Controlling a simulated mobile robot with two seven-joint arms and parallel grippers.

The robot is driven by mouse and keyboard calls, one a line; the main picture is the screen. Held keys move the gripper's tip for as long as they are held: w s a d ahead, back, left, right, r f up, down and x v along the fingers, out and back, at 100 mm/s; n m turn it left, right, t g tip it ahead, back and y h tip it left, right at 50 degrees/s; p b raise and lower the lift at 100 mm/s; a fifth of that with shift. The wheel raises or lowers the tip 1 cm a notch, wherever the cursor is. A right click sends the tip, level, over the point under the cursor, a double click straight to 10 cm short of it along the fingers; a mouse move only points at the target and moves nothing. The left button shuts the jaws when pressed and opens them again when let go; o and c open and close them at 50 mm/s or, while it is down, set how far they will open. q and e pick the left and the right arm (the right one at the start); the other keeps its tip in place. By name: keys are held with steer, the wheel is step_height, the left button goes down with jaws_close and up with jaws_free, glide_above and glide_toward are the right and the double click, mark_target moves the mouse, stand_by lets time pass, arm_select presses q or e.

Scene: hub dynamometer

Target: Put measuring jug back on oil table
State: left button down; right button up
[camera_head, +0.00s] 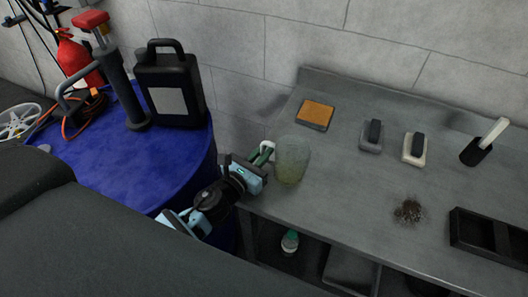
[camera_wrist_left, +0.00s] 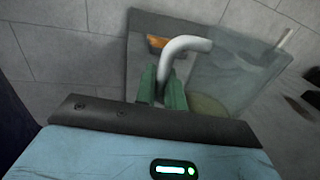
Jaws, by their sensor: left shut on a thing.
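The measuring jug (camera_head: 292,160) is clear, with yellowish liquid low inside. It looks upright over the left front part of the grey metal table (camera_head: 345,185); I cannot tell whether its base touches the top. My left gripper (camera_head: 263,154) comes from the left and is shut on the jug's pale handle. In the left wrist view, the green fingers of the left gripper (camera_wrist_left: 172,90) close around the handle (camera_wrist_left: 187,45), with the clear jug wall (camera_wrist_left: 225,75) beyond. My right gripper is not in view.
A brown-orange pad (camera_head: 316,113), two brushes or blocks (camera_head: 371,138) (camera_head: 415,149), a black holder (camera_head: 476,152), a dark debris patch (camera_head: 408,211) and a black tray (camera_head: 490,235) are on the table. The blue drum (camera_head: 130,165) at left carries a black canister (camera_head: 170,90).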

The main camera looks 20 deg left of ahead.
arm_select(q)
steer(key=shift+r, duration=0.1)
steer(key=c, duration=1.5)
jaws_free()
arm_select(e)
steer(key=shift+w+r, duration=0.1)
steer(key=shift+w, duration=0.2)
